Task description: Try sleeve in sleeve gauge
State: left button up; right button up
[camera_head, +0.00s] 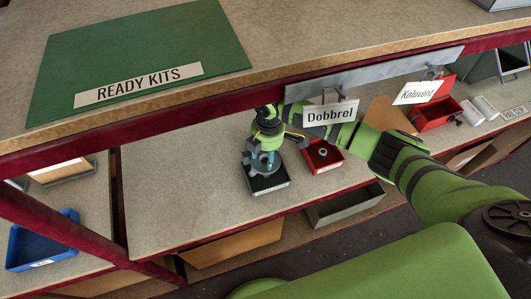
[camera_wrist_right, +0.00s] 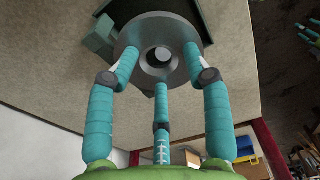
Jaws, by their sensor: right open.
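My right gripper (camera_head: 264,160) comes down over a small dark labelled tray (camera_head: 270,184) on the lower shelf. In the right wrist view, its three teal fingers (camera_wrist_right: 160,65) are open around a grey round piece with a centre hole (camera_wrist_right: 160,75). I cannot tell whether this piece is a sleeve or the sleeve gauge, or whether the fingertips touch it. A grey ring-shaped sleeve (camera_head: 323,152) lies in a red bin (camera_head: 328,167) to the right. Teal fingers, apparently my left gripper (camera_wrist_right: 310,32), show at the right edge of the wrist view; their opening is unclear.
The upper shelf carries a green READY KITS mat (camera_head: 140,62). Signs Dobbrel (camera_head: 331,114) and Koluvent (camera_head: 417,93) hang from its edge, close to my right arm. A second red bin (camera_head: 436,115) and pale cylinders (camera_head: 485,108) stand farther right. The lower shelf is clear left of the tray.

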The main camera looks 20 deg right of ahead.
jog(key=shift+d+r, duration=0.1)
notch_tip(320, 180, up, 7)
jog(key=shift+r, duration=0.15)
jog(key=shift+d, duration=0.1)
dwell(0.7)
